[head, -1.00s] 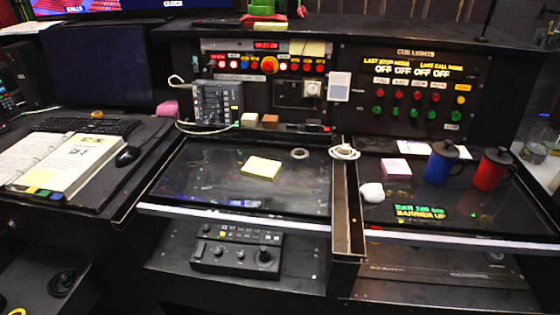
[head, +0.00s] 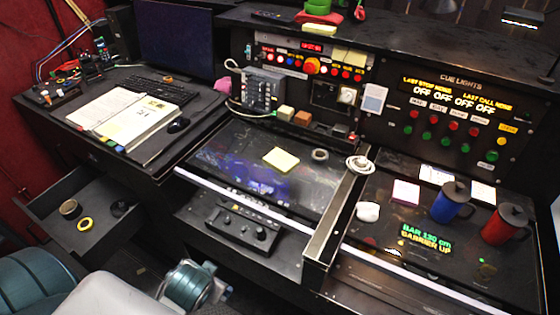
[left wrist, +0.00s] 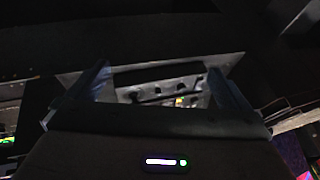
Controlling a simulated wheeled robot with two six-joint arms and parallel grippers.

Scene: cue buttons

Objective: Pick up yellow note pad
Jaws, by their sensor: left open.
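The yellow note pad (head: 281,160) lies flat on the dark glass panel of the desk, near the middle of the head view. Its surroundings on the panel are clear, and nothing touches it. In the left wrist view my left gripper (left wrist: 170,85) is open, with its two fingers apart and nothing between them. The note pad cannot be made out in that view. Neither gripper shows in the head view, though a part of my own arm or body is at the bottom left. My right gripper is not in view.
A roll of tape (head: 320,155) and a coiled white cable (head: 360,164) lie right of the pad. A raised divider (head: 335,220) separates the right panel, holding a pink pad (head: 406,192), blue mug (head: 450,202) and red mug (head: 505,223). A control box (head: 242,224) sits below.

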